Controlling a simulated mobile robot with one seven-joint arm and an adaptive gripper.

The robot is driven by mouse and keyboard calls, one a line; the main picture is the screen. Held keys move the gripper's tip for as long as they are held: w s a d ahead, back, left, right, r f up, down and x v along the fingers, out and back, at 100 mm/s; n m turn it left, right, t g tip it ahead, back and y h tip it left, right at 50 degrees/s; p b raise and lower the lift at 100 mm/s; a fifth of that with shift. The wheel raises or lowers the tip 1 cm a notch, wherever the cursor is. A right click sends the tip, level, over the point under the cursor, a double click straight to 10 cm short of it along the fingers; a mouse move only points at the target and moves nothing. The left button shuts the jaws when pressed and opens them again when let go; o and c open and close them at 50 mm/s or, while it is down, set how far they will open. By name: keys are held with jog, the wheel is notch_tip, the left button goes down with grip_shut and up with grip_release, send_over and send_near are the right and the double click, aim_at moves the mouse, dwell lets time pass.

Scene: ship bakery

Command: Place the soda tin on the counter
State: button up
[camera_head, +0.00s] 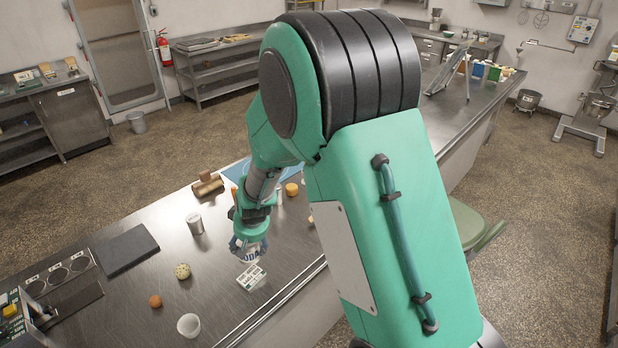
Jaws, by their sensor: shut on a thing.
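The soda tin (250,257) is white with dark lettering that reads as "SODA". It is in the fingers of my gripper (247,244), which points down and is shut on it. The tin's upper part is hidden by the fingers. It is over the steel counter (225,285), near the counter's front edge; I cannot tell whether its base touches the surface.
A white printed card or box (251,277) is right beside the tin. A metal cup (195,223), a speckled ball (183,271), a brown ball (155,301), a white cup (188,325) and a dark board (126,249) are to the left. Bare steel lies between them.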

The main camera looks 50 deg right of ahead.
jog(key=s+d+m, duration=0.1)
jog(key=s+d, duration=0.3)
jog(key=d, duration=0.2)
jog(key=s+d+m+h, duration=0.1)
jog(key=s+d, duration=0.2)
jog(key=d, duration=0.3)
jog(key=shift+s+d+m, duration=0.15)
jog(key=shift+s+m, duration=0.15)
jog(key=shift+s, duration=0.1)
jog(key=shift+w, duration=0.1)
jog(key=w+d, duration=0.2)
jog(key=w, duration=0.2)
jog(key=w+d+f, duration=0.1)
jog(key=w+d, duration=0.2)
jog(key=w, duration=0.2)
jog(key=w+d, duration=0.2)
jog(key=w, duration=0.3)
jog(key=shift+d+f+p, duration=0.25)
jog(key=shift+d+p, duration=0.05)
jog(key=shift+p, duration=0.1)
jog(key=shift+f, duration=1.75)
jog(key=shift+f, duration=0.1)
jog(key=o, duration=1.5)
jog(key=shift+s, duration=0.1)
jog(key=shift+o, duration=0.2)
